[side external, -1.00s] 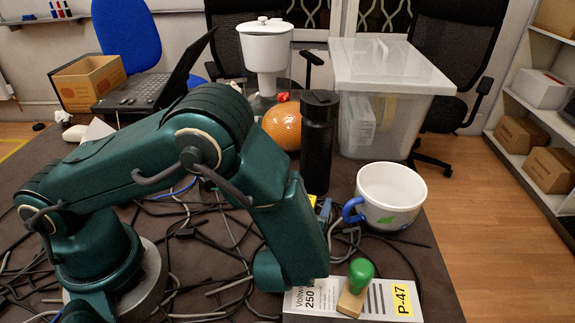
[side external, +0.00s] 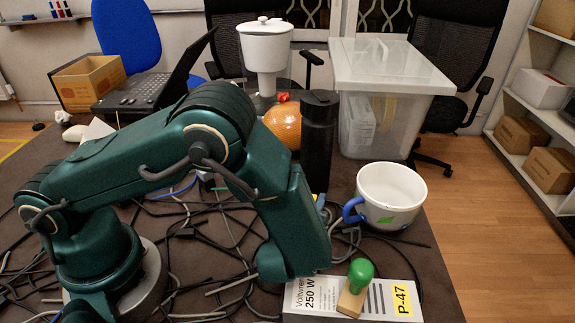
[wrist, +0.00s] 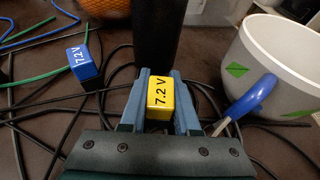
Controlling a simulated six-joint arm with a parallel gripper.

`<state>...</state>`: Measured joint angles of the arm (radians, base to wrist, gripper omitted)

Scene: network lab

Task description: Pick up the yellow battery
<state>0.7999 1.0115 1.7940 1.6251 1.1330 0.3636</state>
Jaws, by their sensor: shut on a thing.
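The yellow battery (wrist: 160,93), a small block marked "7.2 V", sits between the two blue-grey fingers of my gripper (wrist: 159,76) in the wrist view. The fingers are shut on its left and right sides. In the side view my arm hides most of the gripper and battery; a bit of a finger shows near the cup (side external: 390,195). I cannot tell how far the battery is from the table.
A black bottle (side external: 317,140) stands just beyond the gripper. The white cup is close on the right. A green-knobbed stamp (side external: 361,275) rests on a labelled box (side external: 300,300). An orange ball (side external: 283,125) is behind.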

